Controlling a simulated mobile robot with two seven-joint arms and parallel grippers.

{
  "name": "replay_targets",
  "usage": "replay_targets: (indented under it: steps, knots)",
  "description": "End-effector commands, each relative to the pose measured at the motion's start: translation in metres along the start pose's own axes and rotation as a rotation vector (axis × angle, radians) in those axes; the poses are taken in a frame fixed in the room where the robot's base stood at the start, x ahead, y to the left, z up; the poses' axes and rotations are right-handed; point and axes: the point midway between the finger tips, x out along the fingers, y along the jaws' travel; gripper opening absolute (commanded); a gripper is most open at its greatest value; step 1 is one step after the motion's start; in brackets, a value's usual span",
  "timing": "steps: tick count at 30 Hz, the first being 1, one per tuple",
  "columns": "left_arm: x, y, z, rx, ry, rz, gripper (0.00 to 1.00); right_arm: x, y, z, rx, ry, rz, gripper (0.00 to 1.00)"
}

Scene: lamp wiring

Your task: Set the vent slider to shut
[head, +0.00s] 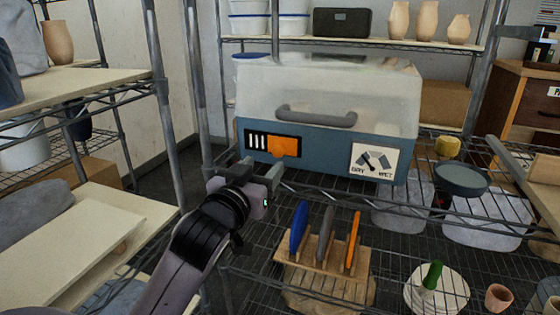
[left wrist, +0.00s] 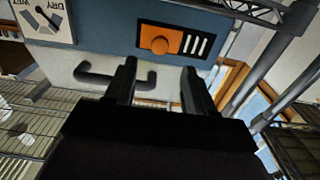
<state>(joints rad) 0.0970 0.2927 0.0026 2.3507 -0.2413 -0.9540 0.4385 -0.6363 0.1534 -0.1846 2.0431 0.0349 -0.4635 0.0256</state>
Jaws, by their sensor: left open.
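The vent slider (head: 285,147) is an orange plate with a round knob, set in a black panel (head: 250,139) on the blue front of a box with a clear lid. The plate covers the right part of the panel, and several white slots show uncovered at the left. In the left wrist view the picture is upside down, with the orange slider (left wrist: 160,40) and the slots beside it. My left gripper (head: 258,167) is open and empty, just below and in front of the panel. Its fingers (left wrist: 158,70) appear apart from the knob. My right gripper is not in view.
The box (head: 325,140) stands on a wire shelf and has a grey handle (head: 315,116). A dry-to-wet dial (head: 374,162) is right of the slider. A wooden rack (head: 322,262) with blue, grey and orange tools stands below. A metal post (head: 196,85) rises left of the box.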

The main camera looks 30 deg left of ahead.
Motion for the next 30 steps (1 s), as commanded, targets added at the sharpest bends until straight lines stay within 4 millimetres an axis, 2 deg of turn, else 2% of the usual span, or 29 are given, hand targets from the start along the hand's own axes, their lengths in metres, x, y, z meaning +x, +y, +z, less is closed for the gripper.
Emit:
replay_targets:
  steps: [15,21,29,30]
  knots:
    - [0.060,0.000,0.000,0.001,0.000,-0.001,0.54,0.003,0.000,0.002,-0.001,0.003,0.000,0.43]
    - [0.069,0.000,0.000,0.000,0.000,0.000,0.54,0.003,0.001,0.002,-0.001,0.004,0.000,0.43]
    - [0.070,0.000,0.000,0.000,-0.001,0.000,0.54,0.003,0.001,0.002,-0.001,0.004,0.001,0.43]
    - [0.070,0.000,0.000,0.001,-0.001,0.000,0.41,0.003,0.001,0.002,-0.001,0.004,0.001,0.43]
